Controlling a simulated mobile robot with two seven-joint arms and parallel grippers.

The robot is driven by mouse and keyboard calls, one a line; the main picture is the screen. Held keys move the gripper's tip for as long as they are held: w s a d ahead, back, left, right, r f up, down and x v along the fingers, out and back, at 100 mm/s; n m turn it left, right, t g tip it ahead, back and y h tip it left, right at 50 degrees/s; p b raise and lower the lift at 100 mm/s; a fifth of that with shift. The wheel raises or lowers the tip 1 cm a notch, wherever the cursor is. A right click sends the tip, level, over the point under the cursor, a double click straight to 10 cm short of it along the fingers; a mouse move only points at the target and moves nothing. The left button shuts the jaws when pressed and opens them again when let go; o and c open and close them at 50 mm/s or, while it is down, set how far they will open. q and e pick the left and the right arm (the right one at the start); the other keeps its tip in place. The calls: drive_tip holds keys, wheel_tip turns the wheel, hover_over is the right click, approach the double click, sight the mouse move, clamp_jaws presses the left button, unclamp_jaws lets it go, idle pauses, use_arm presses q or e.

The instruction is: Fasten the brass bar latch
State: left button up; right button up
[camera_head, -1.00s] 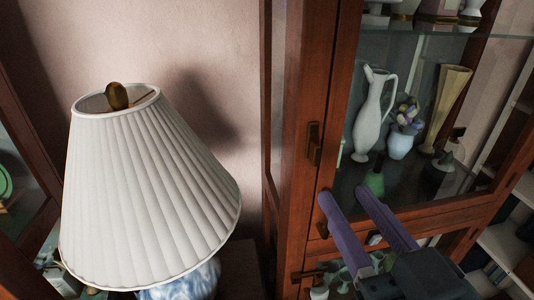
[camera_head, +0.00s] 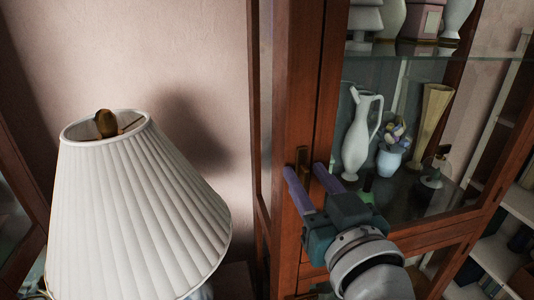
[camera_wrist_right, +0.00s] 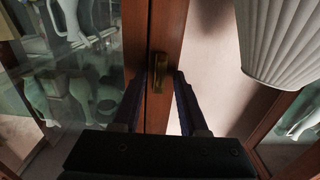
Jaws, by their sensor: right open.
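The brass bar latch (camera_head: 302,157) is on the dark red-brown wooden frame of the cabinet door. It looks upright along the frame, and its lower part is partly hidden by my fingers in the head view. It also shows in the right wrist view (camera_wrist_right: 157,70), just ahead of the fingertips. My right gripper (camera_head: 304,171) is open, its two purple fingers pointing at the latch, one to each side. My left gripper is not in view.
Behind the door glass stand a white pitcher (camera_head: 361,135), a small flower vase (camera_head: 391,158) and a tall yellowish vase (camera_head: 429,125). A pleated white lamp (camera_head: 140,215) stands left of the cabinet, with bare wall between. Shelves (camera_head: 500,240) are at the right.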

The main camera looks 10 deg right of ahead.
drive_tip(key=shift+c, duration=0.2)
clamp_jaws()
